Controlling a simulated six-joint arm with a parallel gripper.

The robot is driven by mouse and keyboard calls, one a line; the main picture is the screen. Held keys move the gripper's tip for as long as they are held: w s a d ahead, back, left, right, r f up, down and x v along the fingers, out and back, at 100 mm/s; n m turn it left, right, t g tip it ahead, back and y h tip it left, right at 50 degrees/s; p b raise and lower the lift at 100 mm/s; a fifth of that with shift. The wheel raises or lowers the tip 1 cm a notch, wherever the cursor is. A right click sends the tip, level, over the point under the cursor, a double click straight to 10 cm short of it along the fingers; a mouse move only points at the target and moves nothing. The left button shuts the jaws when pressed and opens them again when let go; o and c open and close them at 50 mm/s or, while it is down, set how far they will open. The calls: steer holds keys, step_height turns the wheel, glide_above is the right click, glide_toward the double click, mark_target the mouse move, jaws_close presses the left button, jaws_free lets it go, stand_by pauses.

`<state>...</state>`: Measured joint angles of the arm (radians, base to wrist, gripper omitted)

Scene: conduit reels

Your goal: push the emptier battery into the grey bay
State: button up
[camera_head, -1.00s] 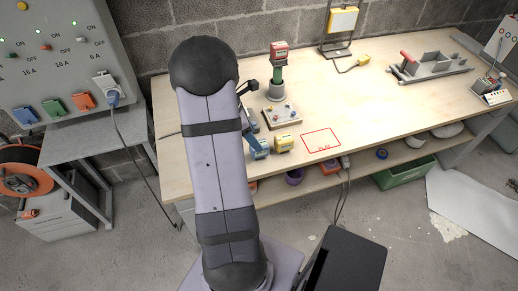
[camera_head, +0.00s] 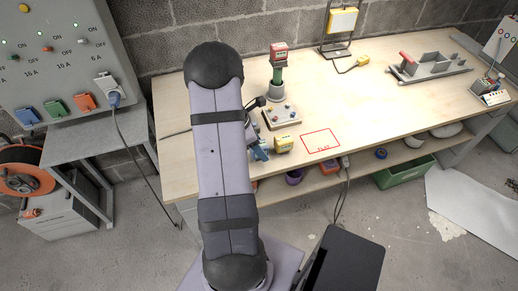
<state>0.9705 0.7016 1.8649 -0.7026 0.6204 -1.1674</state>
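A small yellow block (camera_head: 283,144), which may be a battery, sits near the bench's front edge, left of a red outlined square (camera_head: 320,140). A blue piece (camera_head: 259,152) shows just left of it; I cannot tell whether it is a battery or part of my gripper. My gripper (camera_head: 254,140) is low over the front of the bench, mostly hidden behind my arm; its finger opening cannot be made out. No charge marks are readable. I cannot identify a grey bay for certain; my arm covers the bench's left part.
A board with coloured knobs (camera_head: 282,117) lies behind the yellow block. Behind it stands a green post with a red top (camera_head: 278,55). A grey metal tray with a red handle (camera_head: 430,67) is at the back right. The bench's middle right is clear.

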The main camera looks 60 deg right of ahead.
stand_by(0.3)
steer(key=c, duration=1.1)
step_height(320, 180, up, 10)
steer(key=shift+b, duration=0.4)
steer(key=shift+d, duration=0.1)
